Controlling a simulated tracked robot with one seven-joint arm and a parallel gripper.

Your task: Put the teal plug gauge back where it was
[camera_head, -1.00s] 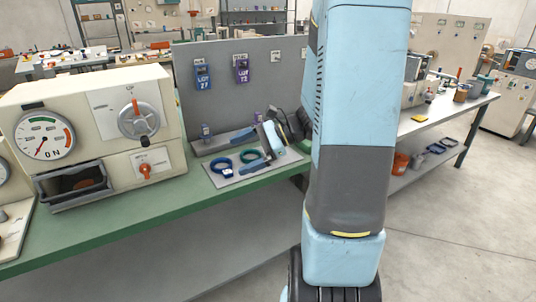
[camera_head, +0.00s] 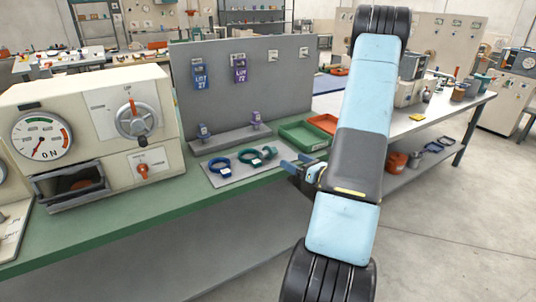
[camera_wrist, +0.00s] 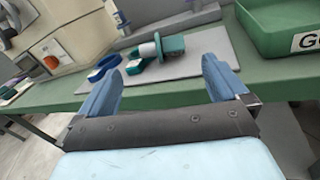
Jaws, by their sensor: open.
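The teal plug gauge (camera_wrist: 173,46) lies on the grey mat (camera_wrist: 188,68), its pale cylinder toward a teal ring gauge (camera_wrist: 134,67). I cannot tell whether the cylinder is inside the ring or just above it. In the head view, the plug gauge (camera_head: 269,153) and ring (camera_head: 248,158) overlap at the mat's right part. A blue ring gauge (camera_head: 220,168) lies to their left. My gripper (camera_wrist: 160,88) is open with nothing between its blue fingers. It is apart from the gauges; in the head view my gripper (camera_head: 297,163) is right of the mat.
A blue plug gauge (camera_head: 204,131) and a purple one (camera_head: 256,119) stand on the grey rack (camera_head: 228,137) behind the mat. Green (camera_head: 300,141) and red (camera_head: 326,123) trays are to the right. The cream machine (camera_head: 95,130) stands left. The green bench front is clear.

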